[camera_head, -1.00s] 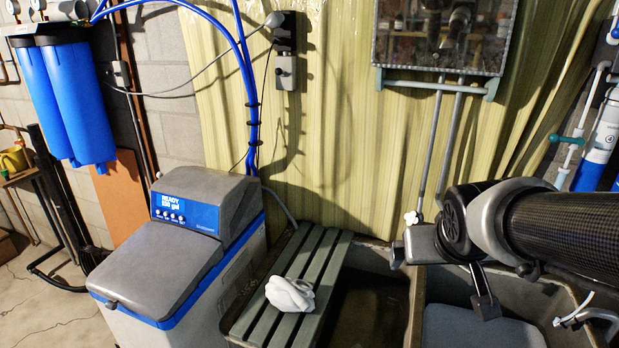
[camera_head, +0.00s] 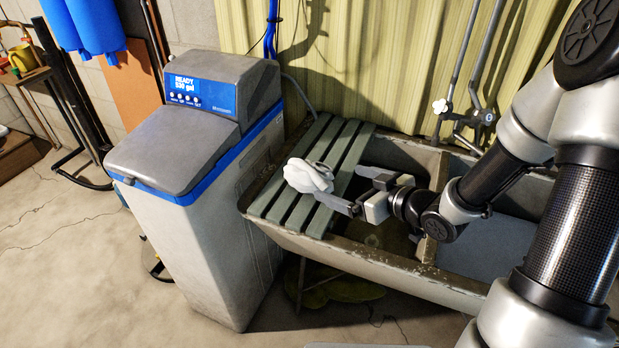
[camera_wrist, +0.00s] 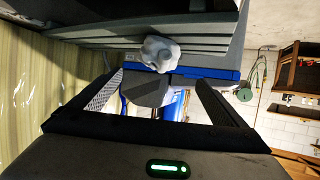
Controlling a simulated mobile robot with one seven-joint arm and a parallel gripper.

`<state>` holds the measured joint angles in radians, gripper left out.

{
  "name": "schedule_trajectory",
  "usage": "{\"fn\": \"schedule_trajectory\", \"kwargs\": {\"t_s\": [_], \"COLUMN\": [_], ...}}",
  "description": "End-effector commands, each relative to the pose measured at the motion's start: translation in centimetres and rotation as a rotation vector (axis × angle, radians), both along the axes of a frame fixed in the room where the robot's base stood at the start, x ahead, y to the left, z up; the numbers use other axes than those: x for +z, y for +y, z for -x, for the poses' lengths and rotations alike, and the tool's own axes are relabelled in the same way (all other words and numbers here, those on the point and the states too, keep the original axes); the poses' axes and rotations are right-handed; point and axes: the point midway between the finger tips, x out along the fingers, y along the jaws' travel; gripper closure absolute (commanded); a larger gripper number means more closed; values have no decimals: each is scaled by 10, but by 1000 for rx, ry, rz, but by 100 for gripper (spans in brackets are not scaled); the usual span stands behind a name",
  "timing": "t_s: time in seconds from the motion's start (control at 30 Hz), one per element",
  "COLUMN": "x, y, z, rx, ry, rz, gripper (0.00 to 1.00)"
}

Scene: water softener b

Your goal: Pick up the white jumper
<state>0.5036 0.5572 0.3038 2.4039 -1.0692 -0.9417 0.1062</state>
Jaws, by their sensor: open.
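The white jumper (camera_head: 308,176) lies as a crumpled bundle on the green slatted board (camera_head: 292,206) across the left part of the sink. It also shows in the wrist view (camera_wrist: 160,53), beyond and between my fingers. My gripper (camera_head: 342,188) is open, just to the right of the jumper, with its fingers pointing left toward it. In the head view the fingertips are very close to the jumper; I cannot tell whether they touch it. In the wrist view the space between the fingers (camera_wrist: 158,85) looks empty.
The grey water softener (camera_head: 200,160) with a blue trim and display stands left of the sink. The sink's front rim (camera_head: 400,276) runs below my gripper. Its open basin (camera_head: 375,235) lies right of the slats. A corrugated yellow wall (camera_head: 390,60) stands behind.

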Motion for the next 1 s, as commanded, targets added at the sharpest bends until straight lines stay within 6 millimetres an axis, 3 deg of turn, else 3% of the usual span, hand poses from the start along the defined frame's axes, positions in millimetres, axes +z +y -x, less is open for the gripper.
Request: {"fn": "schedule_trajectory", "kwargs": {"t_s": [0.3,0.57,0.8,1.0], "x": [-25,-33,-48,-51], "y": [40,52,74,79], "z": [-41,-53,-76,-83], "rx": [2,1,0,-2], "ry": [1,1,1,1], "rz": [1,2,2,2], "gripper": [5,5,5,5]}}
